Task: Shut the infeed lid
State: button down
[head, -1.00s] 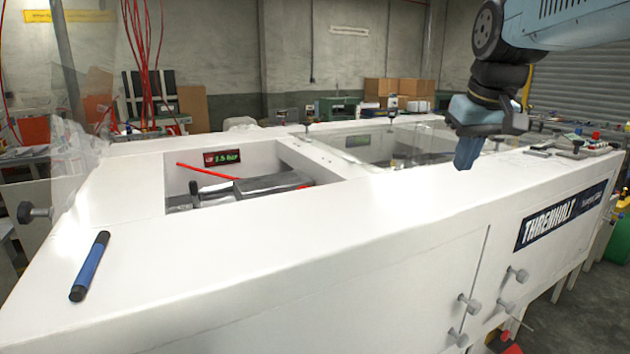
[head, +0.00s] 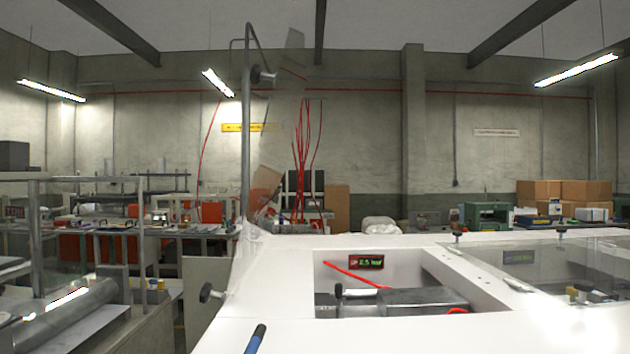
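A clear, see-through panel (head: 268,165), which looks like the infeed lid, stands raised at the left end of the white machine (head: 290,262). A dark knob (head: 263,76) shows near its top. Its edges are faint against the wall, so its exact outline is hard to tell. The infeed opening (head: 330,275) beside it is uncovered, with a grey metal block (head: 400,298), a red rod (head: 350,273) and a small pressure display (head: 366,262) inside.
Another knob (head: 208,293) sticks out at the machine's left end. A metal pipe (head: 246,150) rises behind the panel. A clear cover (head: 560,265) lies over the right opening. Benches (head: 150,230) stand at left.

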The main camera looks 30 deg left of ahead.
aim_at(290, 81)
jog(key=z, duration=0.6)
jog(key=k, duration=1.5)
jog(key=u, duration=1.5)
jog(key=i, duration=1)
jog(key=z, duration=0.25)
jog(key=k, duration=0.1)
jog(key=u, duration=0.25)
